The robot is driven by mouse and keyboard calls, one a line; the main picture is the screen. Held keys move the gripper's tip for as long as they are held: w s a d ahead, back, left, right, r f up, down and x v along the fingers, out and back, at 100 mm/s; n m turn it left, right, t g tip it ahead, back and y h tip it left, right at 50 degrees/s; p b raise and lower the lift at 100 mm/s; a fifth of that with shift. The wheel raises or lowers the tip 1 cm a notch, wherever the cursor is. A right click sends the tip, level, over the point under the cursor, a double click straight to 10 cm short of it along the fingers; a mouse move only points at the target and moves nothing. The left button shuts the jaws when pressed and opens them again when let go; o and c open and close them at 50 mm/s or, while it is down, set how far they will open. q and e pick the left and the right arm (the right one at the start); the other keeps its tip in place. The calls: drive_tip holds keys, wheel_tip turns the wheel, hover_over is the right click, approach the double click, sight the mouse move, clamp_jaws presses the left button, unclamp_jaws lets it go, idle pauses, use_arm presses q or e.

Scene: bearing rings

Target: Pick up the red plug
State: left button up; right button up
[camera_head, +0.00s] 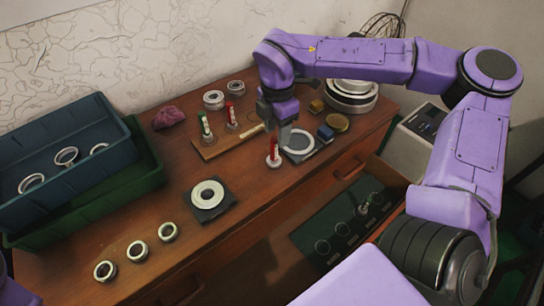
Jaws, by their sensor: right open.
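A red plug (274,149) with a pale base stands upright on the brown table, just left of a ring on a dark plate (299,142). My right gripper (283,133) is open and points down, right above and slightly behind the red plug. The picture is too small to tell whether the fingers touch it or stand apart from it. Another red-topped piece (231,115) and a red, white and green piece (205,125) stand on a wooden board (211,150) further back. My left gripper is out of view.
Blue and green crates (150,165) fill the left, with rings in the blue one. A ring on a black plate (208,196) lies mid-table, and several small rings (137,250) lie in front. Stacked large rings (352,97) stand behind my right gripper. An open drawer (345,230) is below.

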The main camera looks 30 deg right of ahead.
sight(274, 139)
drive_tip(key=f, duration=0.4)
drive_tip(key=f+p, duration=0.1)
drive_tip(key=f, duration=0.1)
drive_tip(key=shift+w+a+f, duration=0.1)
drive_tip(key=shift+a+f, duration=0.05)
drive_tip(key=shift+a, duration=0.15)
clamp_jaws()
drive_tip(key=shift+r, duration=0.2)
